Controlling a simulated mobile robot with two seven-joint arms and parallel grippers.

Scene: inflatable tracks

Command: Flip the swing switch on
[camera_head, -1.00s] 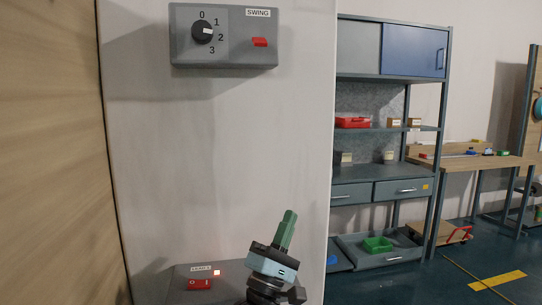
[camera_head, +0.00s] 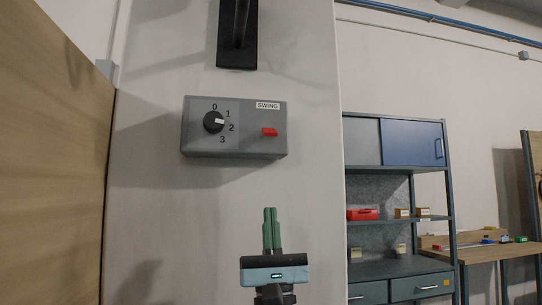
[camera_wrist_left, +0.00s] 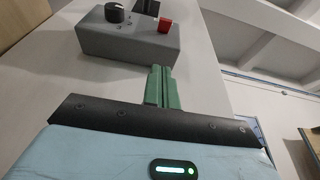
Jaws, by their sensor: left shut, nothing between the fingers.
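The grey switch box (camera_head: 235,128) is on the white wall panel in the head view. It has a black dial marked 0 to 3 (camera_head: 213,122) and, under the SWING label, a small red switch (camera_head: 269,132). My left gripper (camera_head: 271,212) points up below the box, apart from it, with its green fingers closed together and nothing between them. In the left wrist view, the fingers (camera_wrist_left: 162,72) stand just below the box (camera_wrist_left: 125,42), and the red switch (camera_wrist_left: 165,24) is above them. My right gripper is out of view.
A black bracket (camera_head: 237,50) is on the wall panel above the box. A wooden panel (camera_head: 55,160) stands on the left. A shelf unit (camera_head: 400,200) with a red bin (camera_head: 362,214) is at the right. The wall below the box is clear.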

